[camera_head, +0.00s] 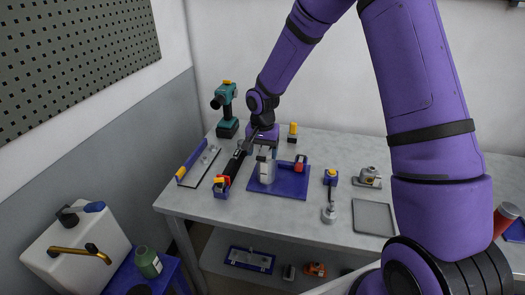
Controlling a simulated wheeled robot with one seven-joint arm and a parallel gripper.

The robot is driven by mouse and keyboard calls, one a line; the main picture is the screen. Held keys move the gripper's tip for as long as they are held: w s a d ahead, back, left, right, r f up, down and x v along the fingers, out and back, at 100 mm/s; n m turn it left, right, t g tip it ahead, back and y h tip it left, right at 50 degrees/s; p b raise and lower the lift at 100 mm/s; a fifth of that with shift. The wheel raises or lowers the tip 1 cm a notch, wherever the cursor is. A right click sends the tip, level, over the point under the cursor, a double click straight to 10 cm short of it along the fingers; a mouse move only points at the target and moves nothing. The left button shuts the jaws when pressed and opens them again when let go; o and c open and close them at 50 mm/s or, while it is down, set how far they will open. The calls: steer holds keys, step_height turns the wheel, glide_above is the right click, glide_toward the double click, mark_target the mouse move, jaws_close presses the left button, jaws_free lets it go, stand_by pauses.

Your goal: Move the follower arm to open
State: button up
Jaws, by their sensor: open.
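A blue base plate (292,191) lies on the bench and carries a grey upright block (266,171). A small red-topped part (300,161) stands at the plate's back right. I cannot tell which of these parts is the follower arm. My purple gripper (264,145) is open, at the upper end of the bar and close above the grey block. Its fingertips are small and partly merge with the parts behind, so contact is unclear.
A teal drill (226,109) stands behind on the left. A blue-edged tray (199,163) lies left of the bar. A blue-topped tool (330,190), a metal fitting (369,177) and a grey tray (374,218) lie to the right. Bare bench lies between them.

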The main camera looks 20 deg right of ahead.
steer(key=c, duration=1.3)
steer(key=shift+o, duration=0.2)
steer(key=shift+r, duration=0.1)
